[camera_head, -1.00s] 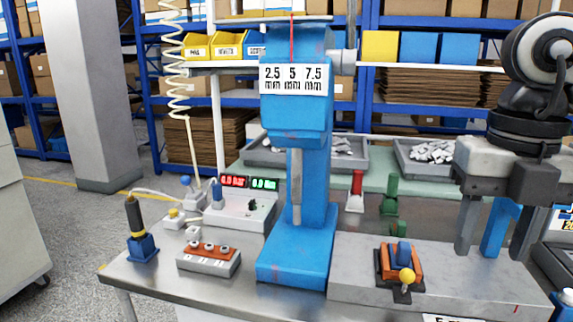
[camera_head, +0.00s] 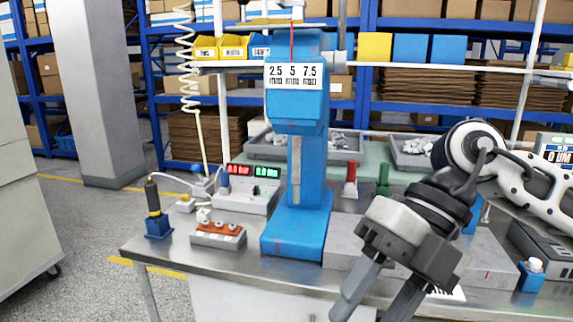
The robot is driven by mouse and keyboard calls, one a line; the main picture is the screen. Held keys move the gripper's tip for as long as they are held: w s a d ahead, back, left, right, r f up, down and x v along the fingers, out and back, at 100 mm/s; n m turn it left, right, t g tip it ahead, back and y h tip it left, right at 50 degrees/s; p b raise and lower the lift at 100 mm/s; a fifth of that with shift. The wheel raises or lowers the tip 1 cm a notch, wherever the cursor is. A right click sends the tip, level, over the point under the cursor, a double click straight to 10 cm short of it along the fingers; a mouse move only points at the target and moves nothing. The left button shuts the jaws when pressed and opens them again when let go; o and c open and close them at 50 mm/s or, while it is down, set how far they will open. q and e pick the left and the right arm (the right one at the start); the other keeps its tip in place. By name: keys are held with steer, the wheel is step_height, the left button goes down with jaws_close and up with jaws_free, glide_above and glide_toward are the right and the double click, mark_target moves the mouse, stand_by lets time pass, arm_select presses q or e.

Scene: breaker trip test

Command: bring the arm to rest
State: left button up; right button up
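My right gripper (camera_head: 378,297) hangs at the lower right of the head view, in front of the bench's near edge. Its two fingers point down and left and are apart, with nothing seen between them. My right arm (camera_head: 515,180) comes in from the right edge. The gripper and wrist now cover the place where the orange breaker stood, so the breaker is hidden. My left gripper does not show.
A blue press (camera_head: 296,232) stands on the metal bench (camera_head: 262,268). To its left are a block with orange parts (camera_head: 218,234), a meter box (camera_head: 247,196) and a tool in a blue holder (camera_head: 157,221). A blue bottle (camera_head: 531,275) stands at right.

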steer(key=s+a+r+m+g+y, duration=0.2)
steer(key=a+r+g+y, duration=0.1)
steer(key=a+y, duration=0.8)
steer(key=w+d+f+m+t+h, duration=0.4)
steer(key=f+m+t, duration=0.4)
steer(key=m+t, duration=0.55)
steer(key=w+d+f+m+t+h, duration=0.3)
steer(key=w+d+f+m+t, duration=0.3)
steer(key=m+t, duration=0.7)
steer(key=s+d+f+m+g+h, duration=0.2)
steer(key=s+f+g, duration=0.1)
steer(key=f, duration=0.5)
steer(key=s+d+f+m+g+h, duration=0.2)
steer(key=s+f+g+h, duration=0.1)
steer(key=s+f, duration=0.2)
steer(key=s+d+f+m+g+h, duration=0.2)
steer(key=s+f+g, duration=0.1)
steer(key=f, duration=0.7)
steer(key=shift+s+d+f+m+h, duration=0.25)
steer(key=shift+s+f+m+h, duration=0.1)
steer(key=shift+s, duration=0.2)
